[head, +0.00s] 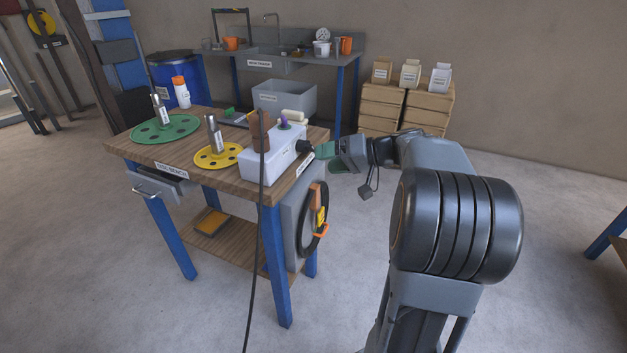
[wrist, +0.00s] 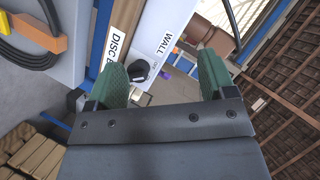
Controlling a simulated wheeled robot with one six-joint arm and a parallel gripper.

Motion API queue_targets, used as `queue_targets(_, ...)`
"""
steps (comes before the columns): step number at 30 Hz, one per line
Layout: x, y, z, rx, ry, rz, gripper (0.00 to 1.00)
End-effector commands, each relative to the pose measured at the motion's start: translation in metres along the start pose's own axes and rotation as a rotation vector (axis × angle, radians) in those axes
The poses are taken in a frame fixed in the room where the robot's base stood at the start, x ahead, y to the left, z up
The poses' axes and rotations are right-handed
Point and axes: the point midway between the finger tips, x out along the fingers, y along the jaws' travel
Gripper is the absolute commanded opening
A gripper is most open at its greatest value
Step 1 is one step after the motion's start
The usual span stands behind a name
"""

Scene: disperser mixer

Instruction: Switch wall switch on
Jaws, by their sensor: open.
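The wall switch appears to be a black rotary knob (head: 304,147) on the right end of a white box (head: 256,168) on the disc bench (head: 178,151). In the wrist view the black knob (wrist: 139,71) sits on the box face (wrist: 165,22), beside a label reading "WALL"; small marks by the knob are too small to read. My gripper (head: 325,156) is open with green fingers, close to the knob at the bench's right end. In the wrist view my gripper (wrist: 163,72) has the knob showing between its fingers, nearer the left one. Contact cannot be told.
A hanging cable (head: 261,200) crosses in front of the bench. A grey panel with a coiled hose and orange parts (head: 318,215) hangs below the knob. Green (head: 165,128) and yellow (head: 217,155) discs lie on the bench. Drawers with packages (head: 411,73) stand behind. Floor right of the bench is clear.

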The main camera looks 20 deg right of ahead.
Motion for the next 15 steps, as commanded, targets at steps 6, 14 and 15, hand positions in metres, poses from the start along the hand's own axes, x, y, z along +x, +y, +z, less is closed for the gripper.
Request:
queue_targets(6,-0.030,0.071,-0.019,-0.103,0.234,-0.119,0.77)
queue_targets(14,-0.042,0.089,-0.032,-0.163,0.336,-0.158,0.77)
queue_targets(15,-0.038,0.088,-0.034,-0.165,0.339,-0.160,0.77)
